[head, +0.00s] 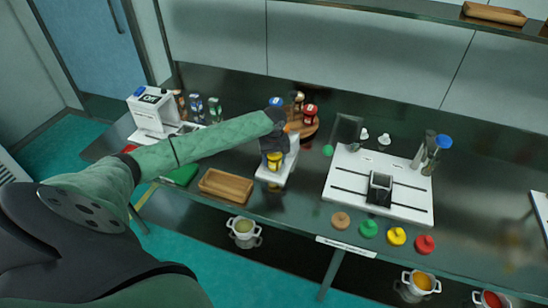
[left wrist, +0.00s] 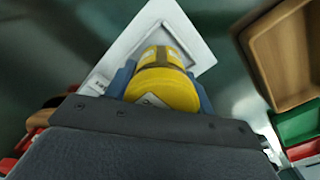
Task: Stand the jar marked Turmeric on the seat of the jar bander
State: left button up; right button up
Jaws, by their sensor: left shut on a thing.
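My left gripper (head: 275,150) is shut on a yellow-lidded jar (head: 274,161), whose marking I cannot read. In the left wrist view the jar (left wrist: 162,88) sits between the two blue fingertips of the gripper (left wrist: 160,90), its lid towards the camera. A white stand, seemingly the jar bander (head: 287,177), is directly below and behind the jar. Its pale plate also shows in the left wrist view (left wrist: 192,38). I cannot tell whether the jar touches the seat, which the jar and gripper partly hide. My right gripper is not in view.
A round wooden rack (head: 309,127) with blue- and red-lidded jars stands just behind the gripper. A wooden tray (head: 226,186) lies left of the stand. A white board (head: 335,190) with a black holder is to the right, with coloured discs in front. Several shakers stand at the back left.

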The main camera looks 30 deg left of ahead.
pick_arm(q)
jog(key=shift+f, duration=0.15)
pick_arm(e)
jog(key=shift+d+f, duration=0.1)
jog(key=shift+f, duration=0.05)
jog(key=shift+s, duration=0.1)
pick_arm(q)
jog(key=o, duration=0.8)
jog(key=shift+f, duration=0.15)
jog(key=shift+o, duration=1.4)
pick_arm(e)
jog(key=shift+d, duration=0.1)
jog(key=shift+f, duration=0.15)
pick_arm(q)
jog(key=shift+r, duration=0.3)
notch_tip(320, 180, up, 12)
jog(key=b, duration=0.3)
jog(key=shift+f, duration=0.15)
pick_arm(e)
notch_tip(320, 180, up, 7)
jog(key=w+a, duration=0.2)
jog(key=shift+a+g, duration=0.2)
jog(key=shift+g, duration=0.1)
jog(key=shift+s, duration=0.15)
